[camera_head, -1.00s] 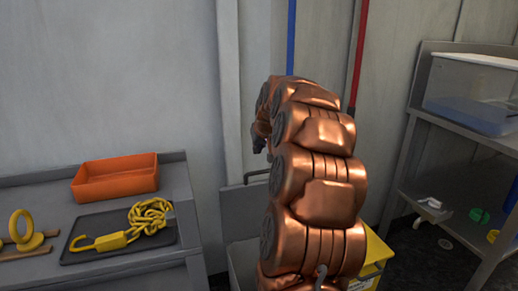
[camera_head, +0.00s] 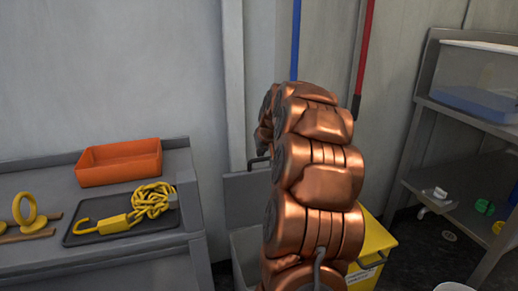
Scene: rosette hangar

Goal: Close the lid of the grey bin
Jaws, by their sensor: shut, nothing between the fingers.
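The grey bin (camera_head: 243,243) stands against the wall at lower centre, largely hidden behind my copper arm. Its lid (camera_head: 243,188) is open and stands upright at the back, with a dark handle at its top edge. My arm rises in front of the bin and curls over away from me, its far end above and beside the lid's handle.
A yellow bin (camera_head: 375,250) stands right of the grey one. A bench on the left holds an orange tray (camera_head: 120,163) and a dark tray (camera_head: 85,236) with a yellow chain and hook. A metal shelf (camera_head: 455,108) stands right. Blue and red poles lean on the wall.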

